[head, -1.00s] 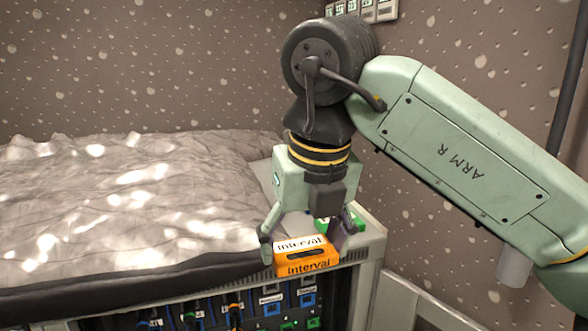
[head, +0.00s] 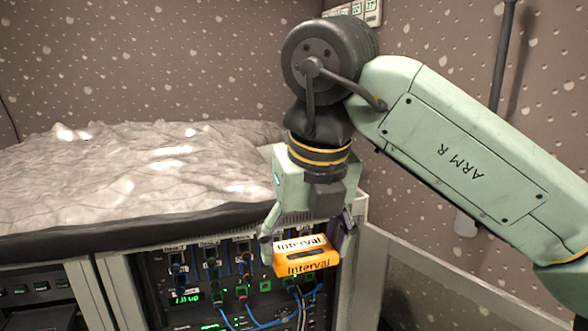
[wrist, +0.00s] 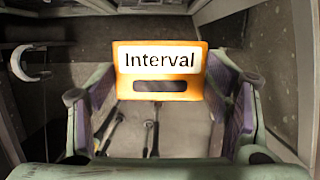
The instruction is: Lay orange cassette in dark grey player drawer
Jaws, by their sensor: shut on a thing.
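The orange cassette (head: 305,258) has a white label reading "Interval" and a dark slot. My gripper (head: 303,236) is shut on it, one finger at each side, and holds it in front of the rack. In the wrist view the cassette (wrist: 161,72) sits between the fingers of my gripper (wrist: 160,100), label upright in the picture.
A rack (head: 215,285) with several cables and green lights stands under a padded, cloth-covered top (head: 140,190). Dark units (head: 35,300) show at the lower left. The wall (head: 420,255) is close on the right. The wrist view shows floor below the cassette.

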